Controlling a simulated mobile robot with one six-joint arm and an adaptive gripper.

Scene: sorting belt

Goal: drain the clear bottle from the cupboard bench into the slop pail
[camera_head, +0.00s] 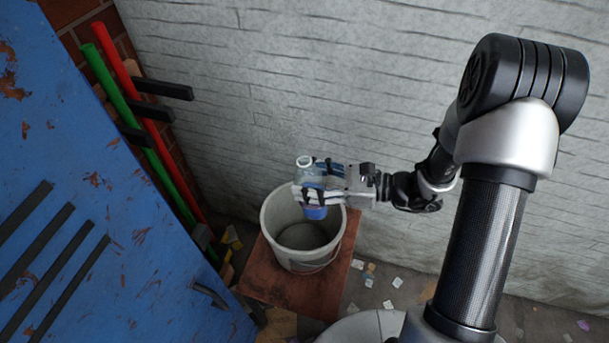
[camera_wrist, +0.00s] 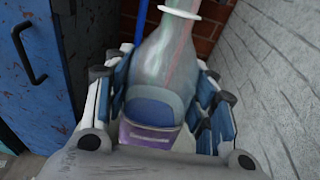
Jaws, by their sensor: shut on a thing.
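A clear bottle (camera_head: 306,172) with a blue and purple label is held by my gripper (camera_head: 318,190). The bottle stands about upright, mouth up, above the far part of the grey slop pail's opening. In the wrist view, the clear bottle (camera_wrist: 168,62) sits between both fingers of my gripper (camera_wrist: 160,105), its neck leading away from the camera. The slop pail (camera_head: 277,246) is open at the top, and its inside looks grey. I cannot tell how much liquid the bottle holds.
The pail stands on a reddish-brown stand (camera_head: 262,283) by a white brick wall (camera_head: 330,80). A blue scuffed locker door (camera_head: 100,200) is at the left, with a green pole (camera_head: 135,125) and a red pole (camera_head: 160,140) behind it. Scraps litter the floor.

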